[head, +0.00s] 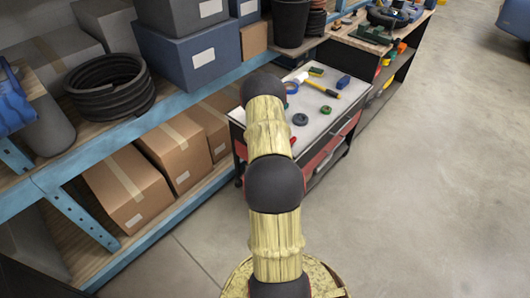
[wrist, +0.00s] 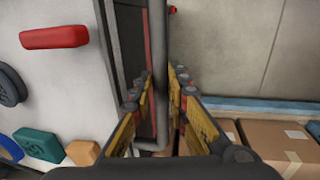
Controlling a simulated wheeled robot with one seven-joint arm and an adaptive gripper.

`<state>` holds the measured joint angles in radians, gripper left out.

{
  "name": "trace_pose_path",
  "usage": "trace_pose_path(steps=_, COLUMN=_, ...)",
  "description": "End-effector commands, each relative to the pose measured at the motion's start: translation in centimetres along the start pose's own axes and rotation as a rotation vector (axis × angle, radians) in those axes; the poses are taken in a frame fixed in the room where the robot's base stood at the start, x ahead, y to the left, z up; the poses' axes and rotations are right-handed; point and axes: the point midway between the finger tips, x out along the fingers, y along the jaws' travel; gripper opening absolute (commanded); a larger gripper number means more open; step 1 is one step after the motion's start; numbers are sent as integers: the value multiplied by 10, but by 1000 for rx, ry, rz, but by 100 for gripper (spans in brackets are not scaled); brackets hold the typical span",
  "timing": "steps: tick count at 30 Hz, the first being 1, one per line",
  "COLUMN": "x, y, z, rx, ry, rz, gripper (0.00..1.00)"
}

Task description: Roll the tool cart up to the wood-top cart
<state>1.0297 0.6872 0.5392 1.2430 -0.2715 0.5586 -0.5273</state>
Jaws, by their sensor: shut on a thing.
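The tool cart (head: 322,128) stands in the middle of the head view, with a light top, dark sides and red parts below. Its light top (wrist: 75,75) fills the left of the wrist view. My gripper (wrist: 163,78) is shut on the cart's dark bar handle (wrist: 160,45), one finger on each side. In the head view my own arm hides the gripper and handle. The wood-top cart (head: 360,42) stands just beyond the tool cart, with tools on its top. The tool cart's far edge overlaps it in the picture; I cannot tell whether they touch.
A blue-framed shelf (head: 115,150) with cardboard boxes (head: 130,185), a coiled black hose (head: 110,85) and grey-blue bins (head: 190,55) runs along the left, close to the tool cart. Several small tools lie on the tool cart. Bare concrete floor (head: 435,170) is open on the right.

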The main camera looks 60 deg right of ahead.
Motion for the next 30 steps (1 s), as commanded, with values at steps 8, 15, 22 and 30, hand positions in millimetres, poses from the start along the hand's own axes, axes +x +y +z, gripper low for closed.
trace_pose_path(steps=8, x=-1, y=4, z=-1, rx=1, ry=5, rz=7, gripper=29)
trace_pose_path(steps=15, x=-1, y=3, z=-1, rx=1, ry=4, rz=5, gripper=35)
trace_pose_path(steps=22, x=-6, y=3, z=-1, rx=1, ry=4, rz=5, gripper=35)
trace_pose_path(steps=30, x=-51, y=4, z=-2, rx=0, ry=6, rz=7, gripper=35)
